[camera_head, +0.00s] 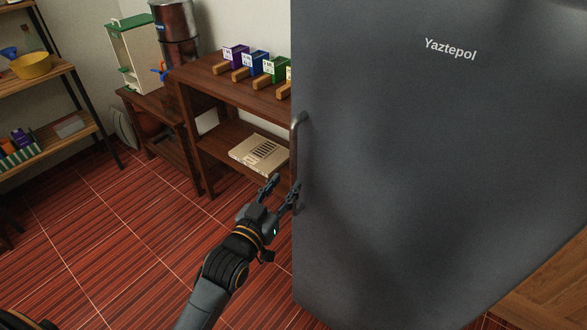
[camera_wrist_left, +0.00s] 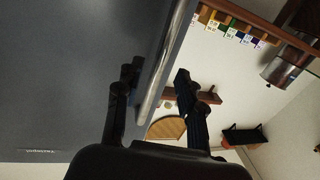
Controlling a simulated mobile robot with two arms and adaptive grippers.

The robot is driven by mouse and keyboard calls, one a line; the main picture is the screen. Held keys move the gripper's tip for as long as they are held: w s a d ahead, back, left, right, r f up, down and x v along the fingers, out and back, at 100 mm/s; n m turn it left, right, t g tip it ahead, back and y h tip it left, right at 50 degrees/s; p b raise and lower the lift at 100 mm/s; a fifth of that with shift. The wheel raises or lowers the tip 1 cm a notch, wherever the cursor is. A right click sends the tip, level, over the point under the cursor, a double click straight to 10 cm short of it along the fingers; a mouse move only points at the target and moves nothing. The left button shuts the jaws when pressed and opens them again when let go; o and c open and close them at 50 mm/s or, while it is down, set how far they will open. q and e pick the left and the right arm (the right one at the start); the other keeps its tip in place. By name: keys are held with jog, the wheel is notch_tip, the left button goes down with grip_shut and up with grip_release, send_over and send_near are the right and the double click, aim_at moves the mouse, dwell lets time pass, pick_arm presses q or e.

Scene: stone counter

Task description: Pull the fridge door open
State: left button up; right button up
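The dark grey fridge door (camera_head: 430,150), marked "Yaztepol", fills the right of the head view and looks shut. Its vertical metal handle (camera_head: 294,148) runs along the left edge. My left gripper (camera_head: 284,185) is at the lower part of the handle with its fingers apart. In the left wrist view the handle (camera_wrist_left: 166,65) passes between the two spread fingertips (camera_wrist_left: 157,76). The left-hand finger is close to the door side of the handle, and a gap shows on the other side. Whether either finger touches it is unclear. My right gripper is in neither view.
A wooden shelf (camera_head: 215,87) with coloured boxes and a flat carton (camera_head: 260,153) stands left of the fridge. Another shelf (camera_head: 40,75) is at the far left. The red tiled floor (camera_head: 120,230) left of the fridge is clear. A wooden surface (camera_head: 550,285) borders its lower right.

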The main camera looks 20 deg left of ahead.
aim_at(292, 175)
pick_arm(q)
jog(key=shift+w+d+p, duration=0.2)
jog(key=shift+w, duration=1.2)
jog(key=shift+w+d+p, duration=0.2)
jog(key=shift+w, duration=1.15)
grip_shut()
